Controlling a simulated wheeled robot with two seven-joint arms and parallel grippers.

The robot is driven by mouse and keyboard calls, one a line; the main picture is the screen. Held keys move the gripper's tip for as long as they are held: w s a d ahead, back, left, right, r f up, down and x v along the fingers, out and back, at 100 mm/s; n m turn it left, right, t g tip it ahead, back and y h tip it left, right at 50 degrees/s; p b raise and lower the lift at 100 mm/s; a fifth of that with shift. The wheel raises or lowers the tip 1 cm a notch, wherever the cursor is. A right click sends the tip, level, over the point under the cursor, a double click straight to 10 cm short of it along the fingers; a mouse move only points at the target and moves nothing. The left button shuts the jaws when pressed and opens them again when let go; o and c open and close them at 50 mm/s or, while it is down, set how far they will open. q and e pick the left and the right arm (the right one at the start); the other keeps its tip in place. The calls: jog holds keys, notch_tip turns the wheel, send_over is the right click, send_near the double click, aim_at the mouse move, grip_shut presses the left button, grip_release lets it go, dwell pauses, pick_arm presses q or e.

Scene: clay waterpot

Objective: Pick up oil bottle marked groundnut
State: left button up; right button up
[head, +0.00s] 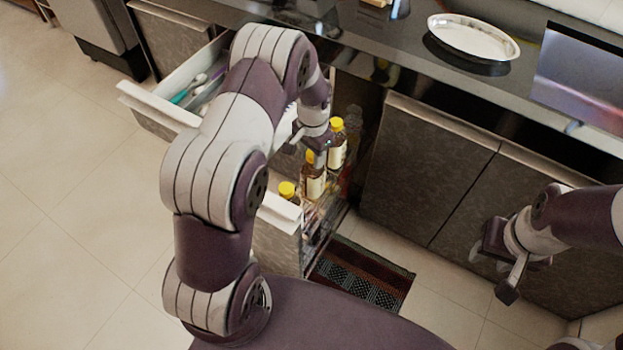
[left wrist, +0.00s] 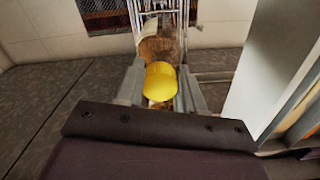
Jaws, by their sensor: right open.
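Several bottles with yellow caps stand in the open pull-out rack: one at the back (head: 338,148), one in the middle (head: 313,184) and one near the front (head: 287,191). Their labels are too small to read, so I cannot tell which is groundnut. My left gripper (head: 318,152) points down at the top of the middle bottle. In the left wrist view, a yellow cap (left wrist: 161,82) sits between the fingers of my left gripper (left wrist: 161,88); whether they press on it is unclear. My right gripper (head: 505,268) is open and empty at the right, away from the bottles.
The rack's white front panel (head: 280,212) stands left of the bottles. An open drawer (head: 160,108) with utensils is above and left. A striped mat (head: 362,275) lies on the floor. A metal plate (head: 473,37) rests on the dark counter. Closed cabinets (head: 425,170) stand right.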

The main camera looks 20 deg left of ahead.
pick_arm(q)
grip_shut()
